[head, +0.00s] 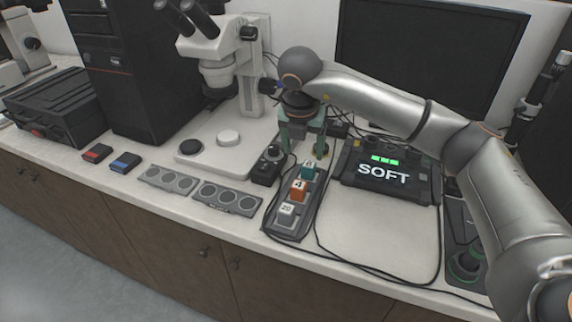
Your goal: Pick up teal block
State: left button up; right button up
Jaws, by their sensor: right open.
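The teal block (308,170) stands at the far end of a dark narrow tray (276,222), in a row with an orange block marked 4 (298,190) and a white block marked 20 (287,213). My right gripper (301,147) points down with its greenish fingers apart, just above and behind the teal block in the picture. It is open and holds nothing. The exact gap between fingertips and block is hard to tell. My left gripper is not in view.
A device reading SOFT (384,176) stands right of the tray, with black cables around it. A small control box (267,166) and a microscope (222,55) are on the left. Grey plates with round recesses (226,197) lie near the front edge.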

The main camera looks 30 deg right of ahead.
jog(key=d+r, duration=0.1)
send_over(309, 164)
jog(key=s+a, duration=0.1)
jog(key=s, duration=0.1)
jog(key=shift+m+h, duration=0.3)
jog(key=shift+h, duration=0.1)
notch_tip(309, 164, down, 5)
jog(key=shift+a, duration=0.1)
jog(key=x, duration=0.4)
jog(key=p+x, duration=0.1)
jog(key=x, duration=0.1)
jog(key=shift+w+a+f, duration=0.2)
jog(key=shift+w, duration=0.1)
grip_shut()
